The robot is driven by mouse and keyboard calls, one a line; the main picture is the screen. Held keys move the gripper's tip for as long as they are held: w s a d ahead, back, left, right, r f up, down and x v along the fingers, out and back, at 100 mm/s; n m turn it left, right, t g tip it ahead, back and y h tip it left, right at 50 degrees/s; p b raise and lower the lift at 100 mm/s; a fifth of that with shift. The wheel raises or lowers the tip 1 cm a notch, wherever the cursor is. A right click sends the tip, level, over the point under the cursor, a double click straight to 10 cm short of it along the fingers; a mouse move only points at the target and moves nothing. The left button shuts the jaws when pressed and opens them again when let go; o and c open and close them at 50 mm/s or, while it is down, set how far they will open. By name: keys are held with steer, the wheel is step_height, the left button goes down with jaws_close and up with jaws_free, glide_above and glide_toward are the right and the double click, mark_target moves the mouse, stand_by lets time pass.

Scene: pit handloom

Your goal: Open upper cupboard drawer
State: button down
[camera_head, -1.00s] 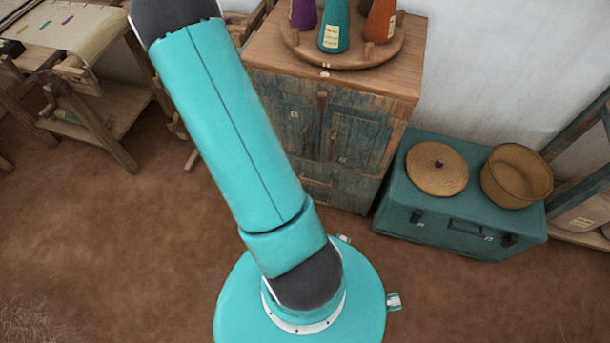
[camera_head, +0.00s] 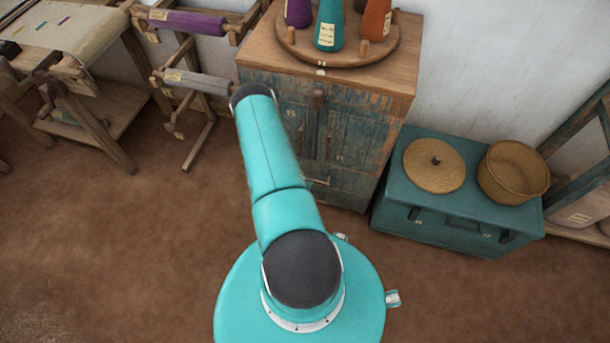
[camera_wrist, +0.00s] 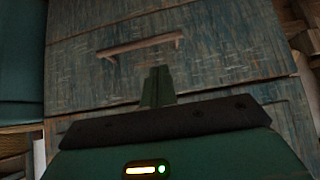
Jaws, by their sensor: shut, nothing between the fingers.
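The cupboard (camera_head: 345,140) is worn blue-grey wood with a brown top. Its low front is partly hidden by my arm in the head view. In the wrist view a drawer front (camera_wrist: 225,50) fills the middle, with a brown bar handle (camera_wrist: 140,46) across it. The wrist picture seems turned over, with the chest on its left, so I cannot tell which drawer this is. My gripper (camera_wrist: 158,72) is shut and empty, its fingertips just below the handle in the picture. I cannot tell whether they touch the drawer front. The head view hides my gripper.
A teal chest (camera_head: 440,235) with a round woven lid (camera_head: 434,165) and a basket (camera_head: 513,171) stands right of the cupboard. Yarn cones (camera_head: 330,25) stand on a round board on top. Wooden frames with rolls (camera_head: 187,22) stand left. The brown floor in front is clear.

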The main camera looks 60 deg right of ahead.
glide_toward(307, 173)
steer(key=x, duration=0.5)
stand_by(0.5)
